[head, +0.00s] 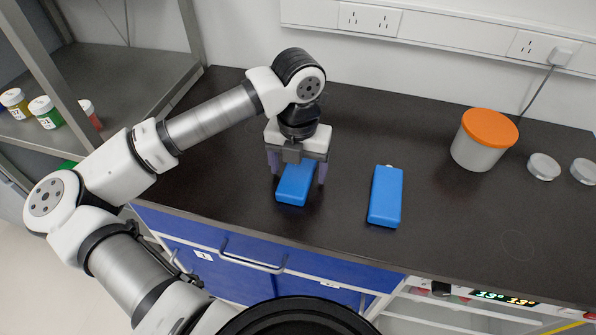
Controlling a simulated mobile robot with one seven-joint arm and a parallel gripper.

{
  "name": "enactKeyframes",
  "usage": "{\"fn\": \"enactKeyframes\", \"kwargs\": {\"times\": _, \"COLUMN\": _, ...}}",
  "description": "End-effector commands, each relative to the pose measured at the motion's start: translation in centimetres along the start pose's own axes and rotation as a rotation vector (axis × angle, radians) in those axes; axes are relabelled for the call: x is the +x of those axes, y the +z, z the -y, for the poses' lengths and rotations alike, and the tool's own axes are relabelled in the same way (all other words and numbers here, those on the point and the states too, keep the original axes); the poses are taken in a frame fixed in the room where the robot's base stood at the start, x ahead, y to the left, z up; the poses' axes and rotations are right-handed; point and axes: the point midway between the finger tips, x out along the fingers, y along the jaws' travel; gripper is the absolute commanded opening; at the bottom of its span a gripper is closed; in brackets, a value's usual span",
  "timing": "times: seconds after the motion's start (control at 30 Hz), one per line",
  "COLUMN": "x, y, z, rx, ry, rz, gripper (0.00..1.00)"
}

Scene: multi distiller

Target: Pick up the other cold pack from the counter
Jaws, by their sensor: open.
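Two blue cold packs lie flat on the dark counter (440,235) in the head view. The left cold pack (294,190) is under my gripper (297,178), near the counter's front edge. My gripper points down and is open, with one finger on each side of this pack. Its far end is hidden behind the gripper. I cannot tell whether the fingers touch the pack. The right cold pack (386,196) lies apart, to the right of my gripper, with a small pale cap at its far end.
A grey tub with an orange lid (489,128) stands at the back right. A metal shelf (120,80) with several small jars stands at left. Blue drawers (250,262) are below the counter. The counter between the packs is clear.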

Motion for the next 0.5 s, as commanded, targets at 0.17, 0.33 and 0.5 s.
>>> {"fn": "enactKeyframes", "kwargs": {"times": 0.17, "x": -0.01, "y": 0.0, "z": -0.01, "rx": 0.0, "ry": 0.0, "rz": 0.0, "gripper": 0.73}}
{"fn": "enactKeyframes", "kwargs": {"times": 0.33, "x": -0.04, "y": 0.01, "z": -0.01, "rx": 0.0, "ry": 0.001, "rz": 0.001, "gripper": 0.51}}
{"fn": "enactKeyframes", "kwargs": {"times": 0.5, "x": -0.05, "y": 0.01, "z": -0.01, "rx": 0.0, "ry": 0.001, "rz": 0.001, "gripper": 0.28}}
